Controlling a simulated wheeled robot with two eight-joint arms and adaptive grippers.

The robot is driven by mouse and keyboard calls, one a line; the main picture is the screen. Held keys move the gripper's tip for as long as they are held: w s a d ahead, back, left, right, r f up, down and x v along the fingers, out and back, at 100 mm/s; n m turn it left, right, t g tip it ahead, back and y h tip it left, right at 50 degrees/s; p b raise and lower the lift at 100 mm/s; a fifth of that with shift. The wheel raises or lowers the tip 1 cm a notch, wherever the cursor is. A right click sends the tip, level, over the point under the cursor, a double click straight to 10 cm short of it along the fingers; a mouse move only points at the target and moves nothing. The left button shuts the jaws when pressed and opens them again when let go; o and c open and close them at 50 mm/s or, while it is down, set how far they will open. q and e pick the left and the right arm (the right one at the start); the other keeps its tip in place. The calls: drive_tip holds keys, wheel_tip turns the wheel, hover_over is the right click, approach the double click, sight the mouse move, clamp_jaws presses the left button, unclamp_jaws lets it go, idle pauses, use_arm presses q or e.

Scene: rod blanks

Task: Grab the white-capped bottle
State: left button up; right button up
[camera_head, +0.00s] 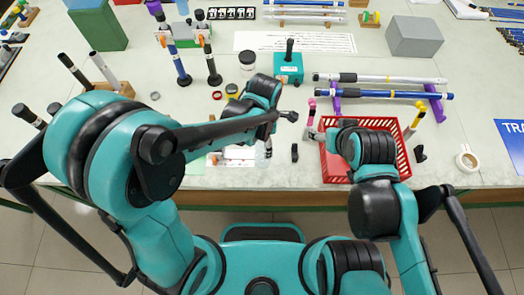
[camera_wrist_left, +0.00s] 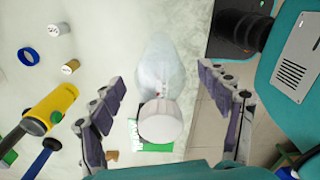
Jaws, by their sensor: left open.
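The white-capped bottle (camera_wrist_left: 163,75) shows in the left wrist view as a pale, translucent body with a round white cap (camera_wrist_left: 161,122) turned towards the camera. It lies between the fingers of my left gripper (camera_wrist_left: 165,118), which is open, with a gap on both sides of the cap. In the head view my left gripper (camera_head: 268,146) hangs over the front of the table, and the whitish shape of the bottle (camera_head: 240,153) is partly hidden by my left arm. My right gripper (camera_head: 318,132) is by the left side of the red basket; its jaws are too small to read.
The red basket (camera_head: 400,163) stands to the right at the table's front. Silver and blue rods lie on purple stands (camera_head: 437,103) behind it. A teal box (camera_head: 289,68) and dark-topped jar (camera_head: 247,60) stand further back. A tape roll (camera_head: 467,159) is at right.

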use_arm(q)
wheel_tip(320, 180, down, 3)
drive_tip(key=shift+f+b, duration=0.1)
drive_tip(key=shift+b, duration=0.25)
drive_tip(key=shift+c, duration=0.9)
drive_tip(key=c, duration=1.3)
